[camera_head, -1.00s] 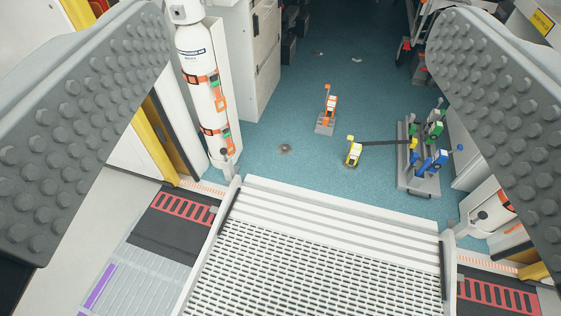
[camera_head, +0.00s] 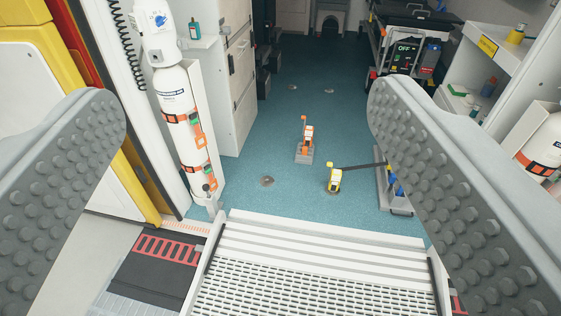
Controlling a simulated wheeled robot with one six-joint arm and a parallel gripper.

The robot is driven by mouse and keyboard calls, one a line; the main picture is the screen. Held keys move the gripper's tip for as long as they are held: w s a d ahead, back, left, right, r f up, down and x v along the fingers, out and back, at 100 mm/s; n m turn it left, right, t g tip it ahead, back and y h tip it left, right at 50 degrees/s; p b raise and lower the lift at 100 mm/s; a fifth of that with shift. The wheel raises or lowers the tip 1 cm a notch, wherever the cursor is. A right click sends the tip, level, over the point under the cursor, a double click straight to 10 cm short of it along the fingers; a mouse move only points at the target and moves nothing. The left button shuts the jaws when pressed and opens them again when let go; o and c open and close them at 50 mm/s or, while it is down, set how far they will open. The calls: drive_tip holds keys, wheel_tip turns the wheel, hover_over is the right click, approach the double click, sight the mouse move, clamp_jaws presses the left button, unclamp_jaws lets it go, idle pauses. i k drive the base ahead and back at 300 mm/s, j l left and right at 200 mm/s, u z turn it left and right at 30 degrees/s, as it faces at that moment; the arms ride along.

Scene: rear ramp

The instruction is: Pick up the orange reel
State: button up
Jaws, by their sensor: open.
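The orange reel (camera_head: 308,137) stands upright on a small grey base on the teal floor, beyond the top of the ramp. A yellow reel (camera_head: 334,180) sits nearer and a little to its right, with a dark strap running from it to the right. My gripper (camera_head: 245,185) is open, its two grey studded fingers at the left and right edges of the view. Nothing is between them up close. The orange reel shows in the gap, well ahead of the fingertips.
The white ramp (camera_head: 320,255) leads up to the floor. A white gas cylinder (camera_head: 178,110) is strapped at the left, beside a cabinet (camera_head: 238,90). A wheeled stretcher (camera_head: 405,35) and shelves stand at the back right. Floor around the orange reel is mostly clear.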

sight(307, 136)
drive_tip(key=i+l, duration=0.15)
drive_tip(key=i, duration=0.4)
drive_tip(key=i+l+u, duration=0.1)
drive_tip(key=i, duration=0.4)
drive_tip(key=i+l+u, duration=0.1)
drive_tip(key=i, duration=0.45)
drive_tip(key=i+l, duration=0.3)
drive_tip(key=i, duration=0.2)
drive_tip(key=i+l+u, duration=0.1)
drive_tip(key=i, duration=0.45)
drive_tip(key=i+l, duration=0.35)
drive_tip(key=i, duration=0.15)
drive_tip(key=u, duration=0.05)
